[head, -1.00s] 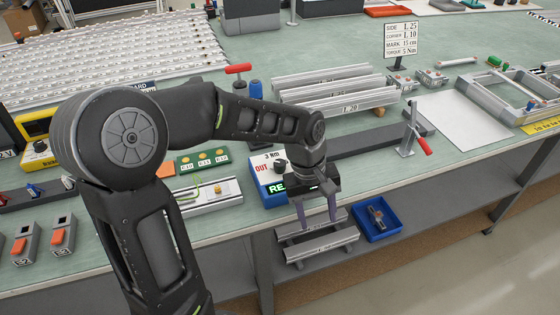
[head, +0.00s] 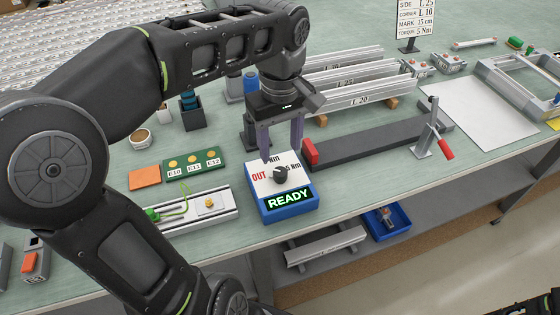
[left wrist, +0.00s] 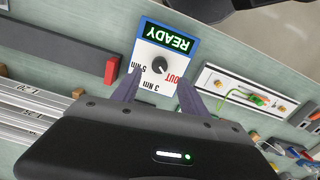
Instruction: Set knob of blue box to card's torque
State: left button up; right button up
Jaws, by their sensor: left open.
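The blue box (head: 290,212) stands near the table's front edge, with a white top, a black knob (head: 281,174) and a lit READY display (head: 289,199). The top carries the labels OUT, 3 Nm and 5 Nm. The knob also shows in the left wrist view (left wrist: 159,65); I cannot tell for sure which label it points at. The card (head: 415,18) at the back reads torque 5 Nm. My left gripper (head: 281,154) is open and empty, fingers pointing down over the far part of the box, close to the knob but not around it.
A dark grey bar with a red block (head: 311,152) lies right of the box. A fixture with a green wire (head: 195,208) is to its left, a green board (head: 192,163) behind that. A red-handled clamp (head: 436,140) stands further right. A blue tray (head: 388,222) sits on the lower shelf.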

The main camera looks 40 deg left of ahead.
aim_at(280, 171)
pick_arm(q)
jog(key=shift+f, duration=3.95)
grip_shut()
